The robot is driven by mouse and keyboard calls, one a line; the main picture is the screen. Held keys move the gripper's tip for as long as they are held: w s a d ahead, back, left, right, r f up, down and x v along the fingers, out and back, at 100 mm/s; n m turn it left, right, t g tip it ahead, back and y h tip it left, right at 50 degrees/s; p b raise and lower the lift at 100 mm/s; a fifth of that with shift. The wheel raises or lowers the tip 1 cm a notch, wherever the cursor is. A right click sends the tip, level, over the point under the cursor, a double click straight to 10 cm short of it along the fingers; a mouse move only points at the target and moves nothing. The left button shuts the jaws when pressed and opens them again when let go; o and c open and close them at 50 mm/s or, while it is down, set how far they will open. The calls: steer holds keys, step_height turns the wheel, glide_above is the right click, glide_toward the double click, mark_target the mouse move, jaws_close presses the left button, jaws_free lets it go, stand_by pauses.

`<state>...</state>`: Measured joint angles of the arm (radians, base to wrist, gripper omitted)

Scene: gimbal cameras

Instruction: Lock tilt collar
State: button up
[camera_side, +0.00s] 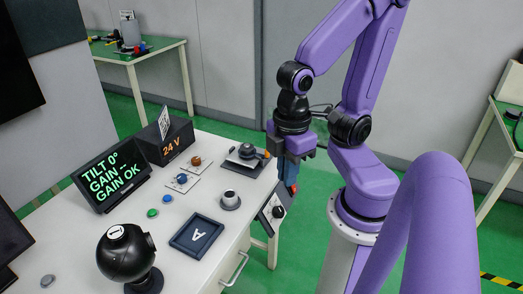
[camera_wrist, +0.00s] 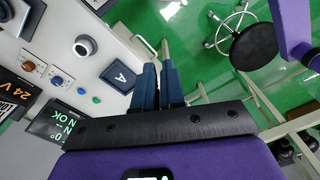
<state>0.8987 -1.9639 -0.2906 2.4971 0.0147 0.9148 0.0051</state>
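The black ball-shaped camera head (camera_side: 125,254) stands on a round black base at the table's front left. No part of it can be surely picked out as the tilt collar. The display (camera_side: 110,178) reads TILT 0°, GAIN -- and GAIN OK; part of the display shows in the wrist view (camera_wrist: 66,122). My gripper (camera_side: 289,180) hangs beyond the table's right edge, well away from the camera head.
The white table (camera_side: 186,228) holds a framed letter A plate (camera_side: 196,234), a dark cup-shaped knob (camera_side: 230,198), orange and blue knobs, a 24 V box (camera_side: 167,140) and a lever device (camera_side: 247,153). A panel with a black knob (camera_side: 278,212) sits at the right edge.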

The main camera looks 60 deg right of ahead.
steer(key=shift+w+d+f+m, duration=0.1)
steer(key=shift+w+d+m, duration=0.05)
steer(key=shift+w+m, duration=0.3)
jaws_close()
steer(key=w+d+f+m+g+y, duration=0.1)
steer(key=w+d+f+m+y, duration=0.2)
steer(key=w+d+m, duration=0.65)
steer(key=w+d+f+m+y, duration=0.35)
steer(key=d+m, duration=0.35)
steer(key=m, duration=0.5)
steer(key=s+d+f+m+t, duration=0.2)
steer(key=d+m+t, duration=0.1)
steer(key=d+m, duration=0.3)
steer(key=s+d+f+m+t, duration=0.2)
steer(key=d+m, duration=0.4)
steer(key=d, duration=0.3)
steer(key=s+d+f+m+t+h, duration=0.1)
steer(key=s+d+f+m+t, duration=0.1)
steer(key=d+m, duration=0.4)
steer(key=shift+s+d+m+t, duration=0.3)
steer(key=shift+s+d+t, duration=0.25)
steer(key=shift+d+t, duration=0.3)
